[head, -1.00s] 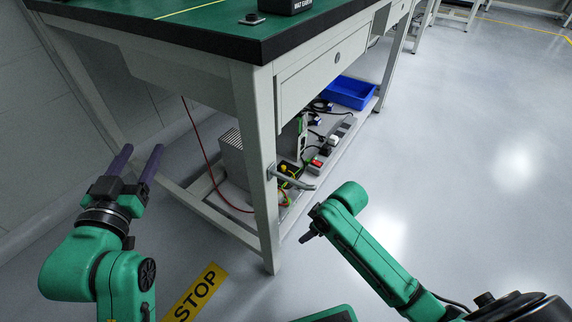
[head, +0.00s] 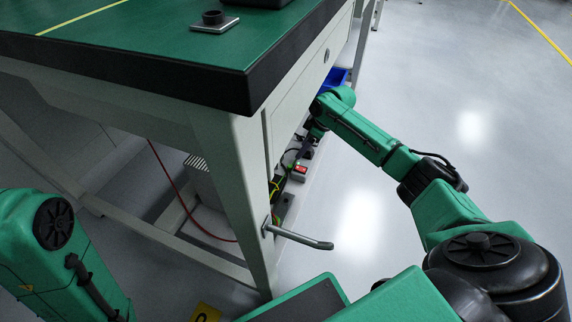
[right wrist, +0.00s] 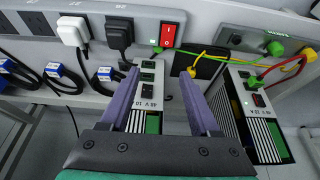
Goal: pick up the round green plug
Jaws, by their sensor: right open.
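In the right wrist view, a round green plug (right wrist: 275,47) sits on the grey panel at the upper right, with a yellow-and-red lead beside it. A second green plug (right wrist: 255,82) sits lower, on the front of the right-hand unit. Which of the two is meant, I cannot tell. My right gripper (right wrist: 161,74) is open and empty, its purple fingers left of both plugs and apart from them. In the head view the right gripper (head: 314,132) is partly hidden beside the bench's lower shelf; the plugs cannot be made out there. My left gripper is out of frame.
A power unit (right wrist: 148,92) lies between and beyond the fingers. A red switch (right wrist: 167,36), black plug (right wrist: 119,35) and white plug (right wrist: 73,33) line the strip. The bench top (head: 150,35) overhangs; a metal handle (head: 300,238) juts out. Floor on the right is clear.

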